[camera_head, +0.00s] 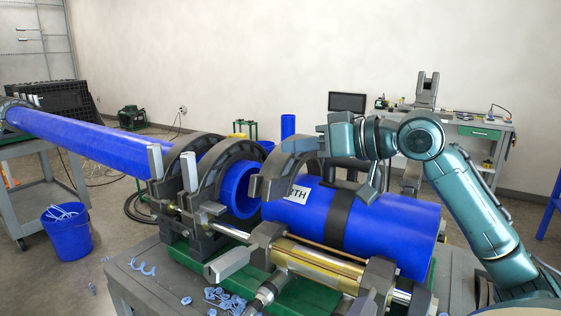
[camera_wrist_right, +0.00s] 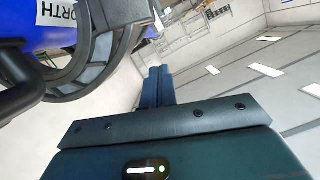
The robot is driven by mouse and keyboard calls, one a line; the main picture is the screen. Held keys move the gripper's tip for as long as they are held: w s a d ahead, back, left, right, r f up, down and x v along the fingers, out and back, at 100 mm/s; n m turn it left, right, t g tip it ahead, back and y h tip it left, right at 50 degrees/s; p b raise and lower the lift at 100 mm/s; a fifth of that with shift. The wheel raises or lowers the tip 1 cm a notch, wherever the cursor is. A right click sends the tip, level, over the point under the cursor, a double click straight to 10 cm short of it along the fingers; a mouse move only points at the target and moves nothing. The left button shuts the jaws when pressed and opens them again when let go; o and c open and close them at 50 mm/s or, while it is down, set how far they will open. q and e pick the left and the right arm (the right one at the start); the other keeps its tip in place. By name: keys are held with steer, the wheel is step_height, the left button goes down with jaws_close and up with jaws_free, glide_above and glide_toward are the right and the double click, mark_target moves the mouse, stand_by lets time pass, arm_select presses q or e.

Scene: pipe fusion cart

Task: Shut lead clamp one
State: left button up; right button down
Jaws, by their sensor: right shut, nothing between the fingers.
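A grey curved clamp half (camera_head: 285,164) stands over the near end of the short blue pipe (camera_head: 360,222), just right of the gap between the pipe ends; I cannot tell whether it is fully seated. A clamp half also shows at upper left in the right wrist view (camera_wrist_right: 95,70). My right gripper (camera_head: 322,122) is beside the top of this clamp half, its fingers together and empty. In the right wrist view the shut fingers (camera_wrist_right: 158,75) point away from the clamp; contact cannot be made out. My left gripper is not in view.
Two more grey clamps (camera_head: 212,172) arch over the long blue pipe (camera_head: 85,138) at left. A brass-coloured cylinder (camera_head: 315,262) runs along the cart's front. A blue bucket (camera_head: 67,232) stands on the floor at left. A workbench (camera_head: 470,128) is behind my right arm.

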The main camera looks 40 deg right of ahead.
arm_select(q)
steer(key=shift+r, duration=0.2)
arm_select(e)
steer(key=f, duration=0.1)
steer(key=w+a+f, duration=0.1)
steer(key=f, duration=0.1)
steer(key=w+a+f, duration=0.1)
steer(key=shift+a+f, duration=0.1)
steer(key=shift+f, duration=0.2)
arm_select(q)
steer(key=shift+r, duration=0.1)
